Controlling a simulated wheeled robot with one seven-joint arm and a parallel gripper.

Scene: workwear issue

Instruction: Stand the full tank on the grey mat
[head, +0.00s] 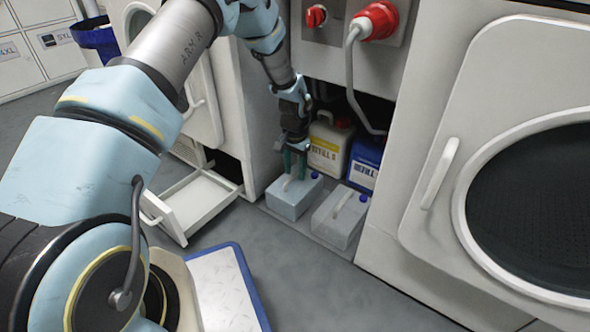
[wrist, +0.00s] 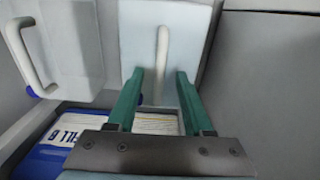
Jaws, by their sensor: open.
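Two box-shaped tanks with top handles and blue caps stand side by side in the low recess. The left one (head: 288,203) looks pale blue; the right one (head: 335,228) looks greyer. I cannot tell from their looks which is full. My gripper (head: 294,174) points down over the left tank. In the wrist view its open green fingers (wrist: 163,78) are on either side of that tank's pale handle (wrist: 162,45), not closed on it. The other tank (wrist: 75,45) is at the left there. I cannot pick out a grey mat for certain.
A yellow-labelled canister (head: 328,150) and a blue canister (head: 364,163) stand behind the tanks. An open drawer (head: 195,203) juts out on the left. A blue-edged plate (head: 225,290) is in front. A round-door machine (head: 500,170) stands right. Grey floor (head: 340,300) is clear.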

